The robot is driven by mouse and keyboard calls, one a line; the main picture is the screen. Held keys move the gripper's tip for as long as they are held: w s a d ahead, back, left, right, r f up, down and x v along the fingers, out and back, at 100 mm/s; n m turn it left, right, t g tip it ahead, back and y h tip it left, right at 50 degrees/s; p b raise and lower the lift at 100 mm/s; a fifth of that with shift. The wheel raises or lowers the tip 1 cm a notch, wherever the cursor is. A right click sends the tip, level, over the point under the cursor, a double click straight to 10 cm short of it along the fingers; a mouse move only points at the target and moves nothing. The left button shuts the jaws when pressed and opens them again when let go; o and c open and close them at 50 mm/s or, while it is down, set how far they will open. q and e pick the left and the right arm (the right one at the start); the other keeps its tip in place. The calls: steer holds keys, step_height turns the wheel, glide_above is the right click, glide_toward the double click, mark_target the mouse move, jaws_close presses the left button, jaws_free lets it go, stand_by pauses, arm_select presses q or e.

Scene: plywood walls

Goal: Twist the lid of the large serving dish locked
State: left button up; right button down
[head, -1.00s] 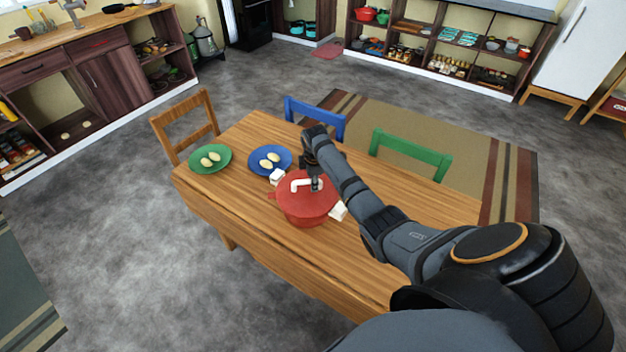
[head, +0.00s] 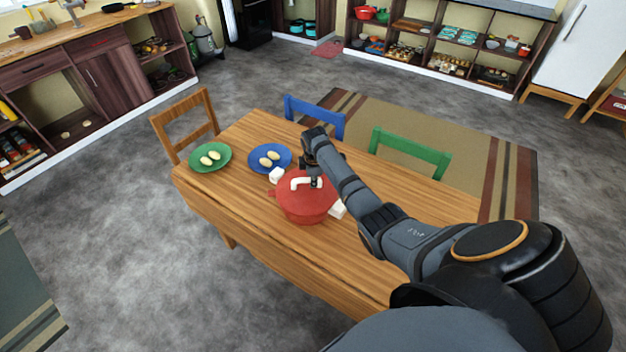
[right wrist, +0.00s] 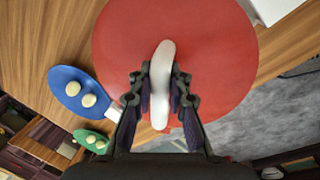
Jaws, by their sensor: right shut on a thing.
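The large serving dish (head: 304,215) is a red round pot with white side handles, standing on the wooden table. Its red lid (head: 288,190) sits on top and has a white bar handle (head: 298,183). In the right wrist view the lid (right wrist: 215,50) fills the upper middle, with the white handle (right wrist: 162,75) running up and down across it. My right gripper (head: 313,183) is above the lid; in the right wrist view its fingers (right wrist: 160,88) are shut on the white handle, one on each side. My left gripper is not in view.
A blue plate (head: 284,154) and a green plate (head: 223,164), each with pale egg-shaped items, stand left of the dish on the table (head: 262,265). Wooden (head: 182,121), blue (head: 315,112) and green (head: 411,150) chairs stand around the table.

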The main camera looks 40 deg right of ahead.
steer(key=shift+s+a+r+m+p, duration=0.1)
steer(key=shift+a+r+m+p, duration=0.1)
steer(key=shift+m+p, duration=0.6)
steer(key=shift+s+f+m+p, duration=0.1)
steer(key=shift+m+p, duration=0.2)
steer(key=shift+m, duration=0.1)
steer(key=shift+f, duration=0.1)
steer(key=shift+m+h+p, duration=0.3)
steer(key=shift+m, duration=0.2)
steer(key=shift+s+a+m+g+p, duration=0.15)
steer(key=shift+m+g+p, duration=0.2)
steer(key=shift+m, duration=0.75)
